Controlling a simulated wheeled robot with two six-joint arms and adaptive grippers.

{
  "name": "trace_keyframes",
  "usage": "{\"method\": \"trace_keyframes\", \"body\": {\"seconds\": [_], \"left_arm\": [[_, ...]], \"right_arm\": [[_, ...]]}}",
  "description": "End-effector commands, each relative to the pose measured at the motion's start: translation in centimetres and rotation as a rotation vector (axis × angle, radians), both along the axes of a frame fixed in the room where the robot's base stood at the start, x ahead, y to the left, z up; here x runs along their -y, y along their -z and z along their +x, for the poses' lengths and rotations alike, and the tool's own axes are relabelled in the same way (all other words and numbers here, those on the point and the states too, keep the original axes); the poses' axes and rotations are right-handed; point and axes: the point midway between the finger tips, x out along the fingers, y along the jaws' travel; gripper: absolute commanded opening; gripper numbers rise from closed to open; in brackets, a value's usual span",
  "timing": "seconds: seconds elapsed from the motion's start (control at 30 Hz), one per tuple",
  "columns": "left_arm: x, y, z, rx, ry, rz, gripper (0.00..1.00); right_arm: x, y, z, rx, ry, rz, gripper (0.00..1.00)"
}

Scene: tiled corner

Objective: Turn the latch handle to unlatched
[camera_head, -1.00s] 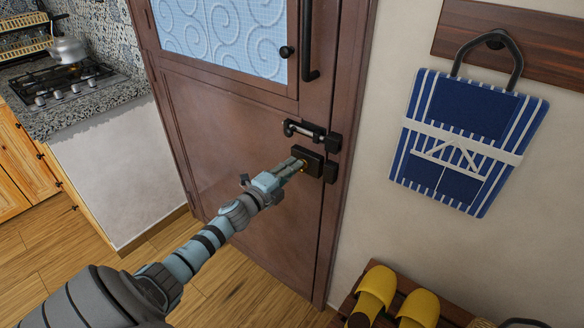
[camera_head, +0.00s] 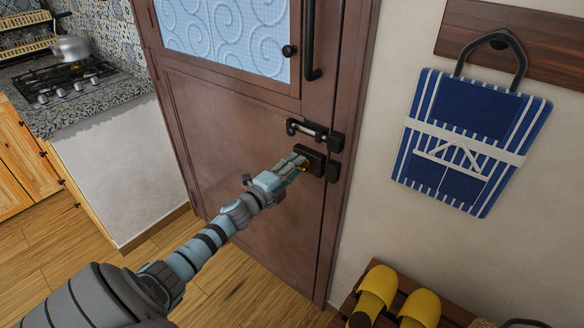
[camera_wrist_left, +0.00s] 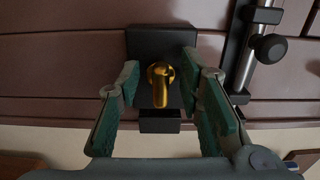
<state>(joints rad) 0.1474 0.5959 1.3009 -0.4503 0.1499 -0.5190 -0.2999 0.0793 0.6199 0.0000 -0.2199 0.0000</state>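The latch is a black box (camera_head: 313,158) on the brown door, with a small brass handle (camera_head: 304,166) on its face. In the left wrist view the brass handle (camera_wrist_left: 160,84) stands out from the black plate (camera_wrist_left: 160,44), its lever pointing down in the picture toward the black keeper block (camera_wrist_left: 160,122). My left gripper (camera_head: 298,163) is at the latch. In the wrist view its green-padded fingers (camera_wrist_left: 160,92) are apart, one on each side of the handle, with visible gaps. My right gripper is not in view.
A metal slide bolt (camera_head: 308,130) sits just above the latch. A black pull bar (camera_head: 312,40) and a round knob (camera_head: 289,51) are higher up. Yellow slippers (camera_head: 420,307) are on a wooden rack below.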

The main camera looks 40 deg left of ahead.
Motion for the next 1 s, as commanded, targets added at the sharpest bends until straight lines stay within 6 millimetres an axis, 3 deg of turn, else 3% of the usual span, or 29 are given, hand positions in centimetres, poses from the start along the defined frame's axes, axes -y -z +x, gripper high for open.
{"method": "trace_keyframes", "body": {"seconds": [0.23, 0.33, 0.47, 0.63, 0.93, 1.0], "left_arm": [[0.0, 0.0, 0.0, 0.001, 0.001, 0.017, 0.33], [0.0, -0.1, 0.0, -0.001, 0.001, 0.145, 0.33], [0.2, -0.5, 0.0, -0.010, 0.001, 0.583, 0.33], [1.1, -1.3, 0.0, -0.029, 0.000, 1.441, 0.33], [1.1, -0.2, -9.1, -0.041, 0.010, 1.467, 0.33], [1.3, -0.6, -11.1, -0.040, 0.013, 1.462, 0.33]], "right_arm": [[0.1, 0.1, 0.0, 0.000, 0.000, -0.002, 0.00], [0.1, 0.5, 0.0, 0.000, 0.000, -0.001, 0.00], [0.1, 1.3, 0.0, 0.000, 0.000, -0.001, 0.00], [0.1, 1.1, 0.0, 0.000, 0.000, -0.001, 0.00], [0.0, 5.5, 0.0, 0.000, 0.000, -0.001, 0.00], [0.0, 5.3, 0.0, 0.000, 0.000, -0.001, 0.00]]}}
